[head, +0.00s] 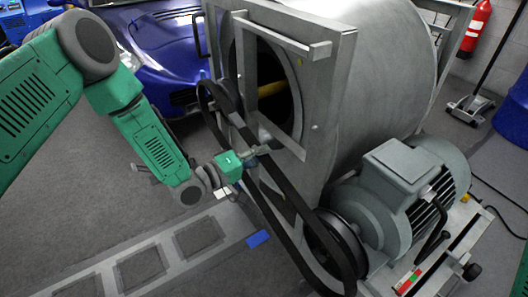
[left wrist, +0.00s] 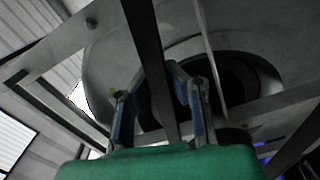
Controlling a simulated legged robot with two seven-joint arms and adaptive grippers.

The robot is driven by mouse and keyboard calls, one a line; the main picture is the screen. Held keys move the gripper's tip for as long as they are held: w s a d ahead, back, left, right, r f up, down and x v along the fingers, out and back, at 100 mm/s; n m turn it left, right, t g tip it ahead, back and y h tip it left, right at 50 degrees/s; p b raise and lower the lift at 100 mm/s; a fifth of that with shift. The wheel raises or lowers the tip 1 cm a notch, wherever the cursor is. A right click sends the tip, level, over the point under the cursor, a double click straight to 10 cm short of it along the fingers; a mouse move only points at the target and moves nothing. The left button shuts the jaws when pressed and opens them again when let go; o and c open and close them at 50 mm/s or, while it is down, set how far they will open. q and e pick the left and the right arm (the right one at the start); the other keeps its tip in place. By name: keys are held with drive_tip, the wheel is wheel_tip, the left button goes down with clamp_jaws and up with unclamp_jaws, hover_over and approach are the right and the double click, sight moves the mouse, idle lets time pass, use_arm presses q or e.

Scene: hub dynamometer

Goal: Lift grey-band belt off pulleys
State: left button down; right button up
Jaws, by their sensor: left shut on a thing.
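A long black belt (head: 290,192) runs from an upper pulley by the fan housing down to the lower motor pulley (head: 334,244). It looks still looped around the lower pulley; I cannot make out a grey band on it. My left gripper (head: 262,151) is at the belt's upper part, in front of the housing frame. In the left wrist view, the belt (left wrist: 147,45) passes between the fingers of my left gripper (left wrist: 158,78), which are shut on it. The upper pulley is partly hidden by the belt and frame. My right gripper is not in view.
The large grey fan housing (head: 375,75) with its metal frame stands right behind the belt. A grey-green motor (head: 398,185) sits at the lower right. A blue car (head: 165,45) is behind. Open floor lies to the left.

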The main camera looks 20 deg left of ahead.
use_arm(q)
drive_tip(key=p+v, duration=0.3)
drive_tip(key=v, duration=0.7)
drive_tip(key=shift+r, duration=0.3)
idle(0.5)
